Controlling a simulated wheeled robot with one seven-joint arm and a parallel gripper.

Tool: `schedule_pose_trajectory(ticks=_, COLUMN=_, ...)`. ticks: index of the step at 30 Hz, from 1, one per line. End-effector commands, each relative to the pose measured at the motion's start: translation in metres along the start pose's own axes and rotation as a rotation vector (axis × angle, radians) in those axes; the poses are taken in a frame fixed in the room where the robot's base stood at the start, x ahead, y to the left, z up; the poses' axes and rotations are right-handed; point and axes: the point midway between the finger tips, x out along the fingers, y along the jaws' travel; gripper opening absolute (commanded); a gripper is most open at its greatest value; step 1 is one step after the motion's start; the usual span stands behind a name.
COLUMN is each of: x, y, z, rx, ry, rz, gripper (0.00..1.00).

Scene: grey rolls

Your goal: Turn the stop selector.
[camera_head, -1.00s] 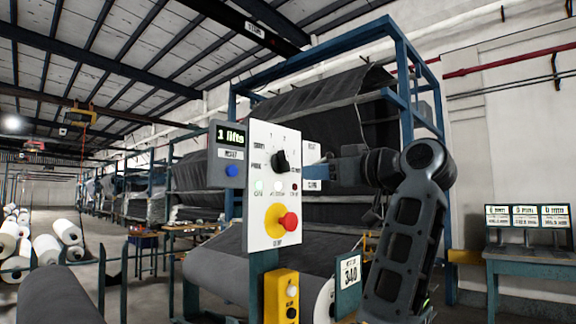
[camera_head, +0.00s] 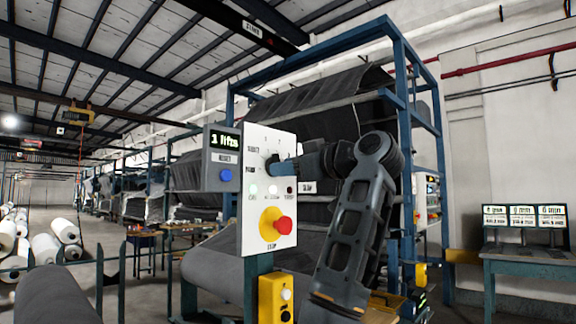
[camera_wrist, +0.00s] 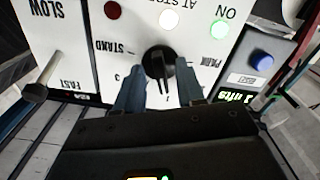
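The stop selector is a black rotary knob (camera_wrist: 158,64) on a white control panel (camera_head: 263,205). In the wrist view the panel appears upside down, and the knob's grip bar stands roughly upright in the picture. My gripper (camera_wrist: 158,75) has its two blue-grey fingers apart, one on each side of the knob, with gaps showing. I cannot tell whether the fingertips touch the panel. In the head view my gripper (camera_head: 277,167) reaches the panel from the right and partly covers the knob (camera_head: 272,163).
A red button on a yellow disc (camera_head: 283,226) sits below the knob. A display box with a blue button (camera_head: 225,175) is left of the panel and reads "1 lifts". In the wrist view a lever (camera_wrist: 42,82) stands by the SLOW/FAST marks.

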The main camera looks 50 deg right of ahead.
Motion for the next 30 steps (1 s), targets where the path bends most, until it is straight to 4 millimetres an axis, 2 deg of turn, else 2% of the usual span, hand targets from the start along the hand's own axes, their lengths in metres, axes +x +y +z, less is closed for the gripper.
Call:
schedule_pose_trajectory(ticks=6, x=0.0004, y=0.0000, z=0.0001, rx=0.000, ry=0.000, rz=0.000, gripper=0.38)
schedule_pose_trajectory(ticks=18, x=0.0002, y=-0.0001, z=0.0000, rx=0.000, ry=0.000, rz=0.000, gripper=0.00)
schedule_pose_trajectory(ticks=30, x=0.0002, y=-0.0002, z=-0.0002, rx=0.014, ry=0.000, rz=-0.001, gripper=0.00)
